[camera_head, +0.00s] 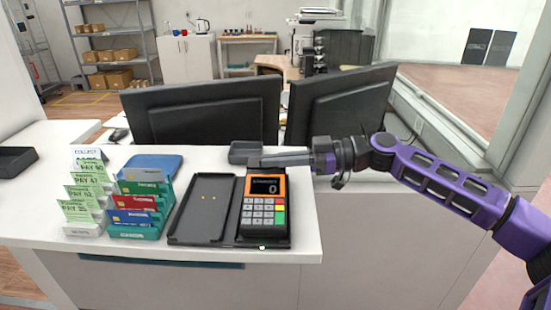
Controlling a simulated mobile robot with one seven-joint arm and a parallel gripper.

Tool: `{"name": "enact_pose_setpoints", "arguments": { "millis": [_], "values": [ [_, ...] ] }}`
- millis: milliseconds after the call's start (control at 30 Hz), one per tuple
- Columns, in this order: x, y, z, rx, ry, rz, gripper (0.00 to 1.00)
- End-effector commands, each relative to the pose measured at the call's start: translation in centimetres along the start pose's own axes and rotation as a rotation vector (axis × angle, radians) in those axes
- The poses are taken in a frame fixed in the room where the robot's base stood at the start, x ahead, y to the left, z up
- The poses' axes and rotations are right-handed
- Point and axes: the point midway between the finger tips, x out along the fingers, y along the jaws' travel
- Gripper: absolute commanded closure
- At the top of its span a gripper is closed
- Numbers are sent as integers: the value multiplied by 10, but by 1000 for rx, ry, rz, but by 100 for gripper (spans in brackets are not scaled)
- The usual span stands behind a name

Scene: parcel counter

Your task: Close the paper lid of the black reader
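The black reader (264,206) stands on the white counter, with an orange face, a screen showing 0 and a light keypad. My gripper (264,160) reaches in from the right at the reader's top end, its fingers pointing left. From this view I cannot tell whether it touches the reader, or whether its fingers are apart. The fingers cover part of the reader's top edge. A dark grey box-like piece (243,152) shows just behind that edge; I cannot tell whether it is the paper lid or a separate tray. The lid is not clearly visible.
A flat black tray (204,208) lies directly left of the reader. Card racks (139,207) and green price slips (83,192) stand further left, with a blue tray (152,166) behind. Two monitors (204,110) (338,104) stand behind the counter. The counter right of the reader is bare.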

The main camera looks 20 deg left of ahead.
Motion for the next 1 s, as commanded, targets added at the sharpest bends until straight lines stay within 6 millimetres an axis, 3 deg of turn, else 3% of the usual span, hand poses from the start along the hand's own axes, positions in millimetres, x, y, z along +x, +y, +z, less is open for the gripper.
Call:
{"name": "enact_pose_setpoints", "arguments": {
  "millis": [300,500,833,1000],
  "values": [
    [1,-1,2,0,-2,-3,100],
    [0,-1,1,0,-2,-3,65],
    [-3,0,1,1,-1,-1,65],
    [-25,1,0,2,-1,3,65]
  ]
}}
